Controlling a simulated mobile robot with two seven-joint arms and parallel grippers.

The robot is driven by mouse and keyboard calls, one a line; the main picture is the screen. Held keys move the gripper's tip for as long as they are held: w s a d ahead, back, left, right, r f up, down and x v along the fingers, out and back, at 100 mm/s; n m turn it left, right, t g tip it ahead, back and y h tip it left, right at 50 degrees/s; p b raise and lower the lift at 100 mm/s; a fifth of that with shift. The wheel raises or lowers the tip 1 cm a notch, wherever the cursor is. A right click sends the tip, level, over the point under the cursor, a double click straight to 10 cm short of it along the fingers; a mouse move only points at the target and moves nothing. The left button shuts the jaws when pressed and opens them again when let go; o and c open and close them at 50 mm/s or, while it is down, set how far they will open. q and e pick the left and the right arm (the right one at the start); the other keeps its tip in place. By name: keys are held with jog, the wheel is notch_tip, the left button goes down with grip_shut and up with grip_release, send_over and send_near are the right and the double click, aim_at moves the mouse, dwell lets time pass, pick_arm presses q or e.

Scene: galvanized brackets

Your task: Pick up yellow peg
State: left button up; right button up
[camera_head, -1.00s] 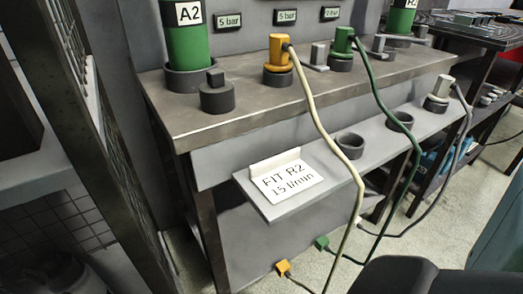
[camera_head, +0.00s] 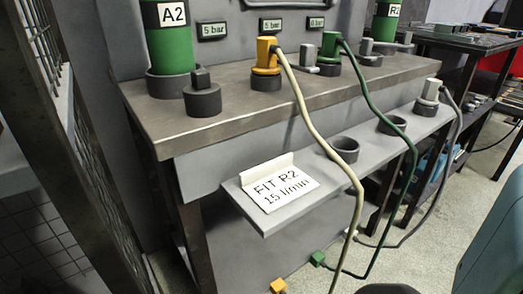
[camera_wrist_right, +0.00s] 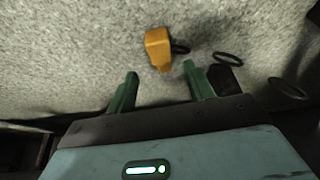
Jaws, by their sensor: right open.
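A yellow peg (camera_wrist_right: 157,46) lies on the speckled grey floor in the right wrist view, just beyond the fingertips of my right gripper (camera_wrist_right: 160,70). The gripper's two green fingers are apart, with nothing held between them. The peg's lower end points toward the gap; I cannot tell the height between them. In the head view, a yellow block (camera_head: 278,286) lies low at the bottom edge by the bench. Another yellow plug (camera_head: 267,55) stands upright in a dark collar on the bench top, with a cream hose running down from it. My left gripper is not in view.
The grey bench (camera_head: 150,120) has a lower shelf with a "FIT R2" card (camera_head: 278,187). A green plug (camera_head: 331,45) and a grey plug (camera_head: 431,90) carry hoses. A green block (camera_head: 318,258) is near the floor. Dark loops (camera_wrist_right: 227,58) lie right of the peg.

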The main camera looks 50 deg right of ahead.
jog(key=b+x, duration=0.1)
jog(key=x, duration=0.1)
jog(key=shift+w+a+f+b, duration=0.1)
jog(key=shift+a+f+b, duration=0.05)
jog(key=shift+f+b, duration=0.15)
jog(key=shift+w+f+b, duration=0.25)
jog(key=shift+f+b, duration=0.15)
jog(key=shift+f, duration=0.1)
jog(key=shift+c, duration=0.4)
jog(key=c, duration=1.1)
jog(key=shift+o, duration=0.2)
jog(key=shift+r, duration=0.1)
